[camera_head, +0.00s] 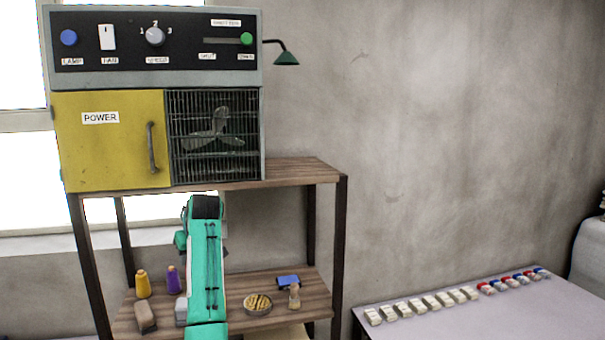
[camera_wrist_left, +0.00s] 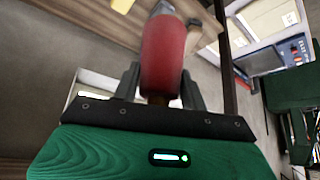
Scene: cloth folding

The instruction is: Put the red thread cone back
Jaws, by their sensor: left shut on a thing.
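The red thread cone (camera_wrist_left: 163,55) shows in the left wrist view, between the two dark fingers of my left gripper (camera_wrist_left: 160,82). The gripper is shut on it. In the head view my green left arm reaches up in front of the wooden shelf unit, and neither the red cone nor the gripper's fingers can be made out there. On the lower shelf (camera_head: 262,319) a yellow thread cone (camera_head: 143,284) and a purple thread cone (camera_head: 173,279) stand upright to the left of my arm. My right gripper is in neither view.
The lower shelf also holds a brown block (camera_head: 146,317), a round dish (camera_head: 257,304), a blue item (camera_head: 289,282) and a small bottle (camera_head: 294,296). A control box (camera_head: 150,80) with a yellow door sits on the upper shelf. A table (camera_head: 470,320) with a row of small blocks stands at right.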

